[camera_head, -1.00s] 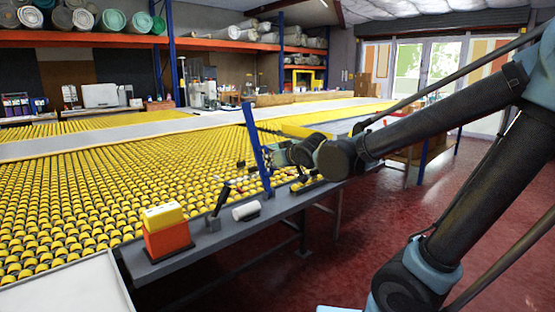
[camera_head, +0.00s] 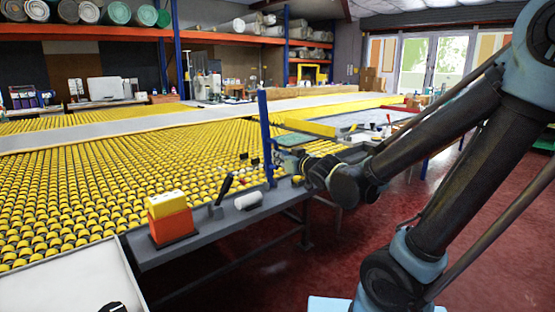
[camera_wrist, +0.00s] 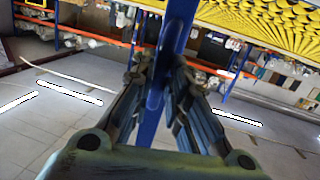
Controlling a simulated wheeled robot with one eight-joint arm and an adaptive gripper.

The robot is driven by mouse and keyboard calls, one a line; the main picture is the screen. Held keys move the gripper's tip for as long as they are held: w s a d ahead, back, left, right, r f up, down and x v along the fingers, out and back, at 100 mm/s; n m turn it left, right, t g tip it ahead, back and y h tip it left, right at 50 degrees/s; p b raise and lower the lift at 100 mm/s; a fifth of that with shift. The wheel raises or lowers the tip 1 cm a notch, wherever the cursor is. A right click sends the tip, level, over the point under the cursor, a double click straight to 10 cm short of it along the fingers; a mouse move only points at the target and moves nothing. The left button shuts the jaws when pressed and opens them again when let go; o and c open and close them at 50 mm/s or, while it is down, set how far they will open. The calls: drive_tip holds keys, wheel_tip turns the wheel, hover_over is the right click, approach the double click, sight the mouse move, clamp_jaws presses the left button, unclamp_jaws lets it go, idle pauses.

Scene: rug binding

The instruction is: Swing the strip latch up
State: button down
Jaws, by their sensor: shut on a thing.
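A long blue bar (camera_head: 264,115), which looks like the strip latch, stands almost upright at the edge of the grey bench (camera_head: 180,245). My gripper (camera_head: 283,162) reaches it from the right, at the bar's lower half. In the wrist view, the blue bar (camera_wrist: 177,30) runs between the two fingers of my gripper (camera_wrist: 158,78), which are shut on it. The bar's foot is small and partly crowded by bench parts in the head view, so its pivot is unclear.
An orange and yellow block (camera_head: 170,218), a black lever (camera_head: 221,190) and a white roll (camera_head: 248,201) sit on the bench to the left. Yellow rollers (camera_head: 100,190) cover the table behind. A pale tray (camera_head: 75,280) is at lower left. Red floor (camera_head: 340,260) is open at right.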

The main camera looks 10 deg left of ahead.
drive_tip(key=shift+d+f, duration=0.25)
drive_tip(key=shift+d, duration=0.05)
drive_tip(key=c, duration=1.8)
unclamp_jaws()
drive_tip(key=shift+w, duration=0.1)
drive_tip(key=shift+o, duration=1)
drive_tip(key=shift+w+d, duration=0.2)
drive_tip(key=shift+s+a+r, duration=0.1)
drive_tip(key=shift+a, duration=0.1)
drive_tip(key=v, duration=1.1)
drive_tip(key=shift+d, duration=0.5)
drive_tip(key=shift+s, duration=0.1)
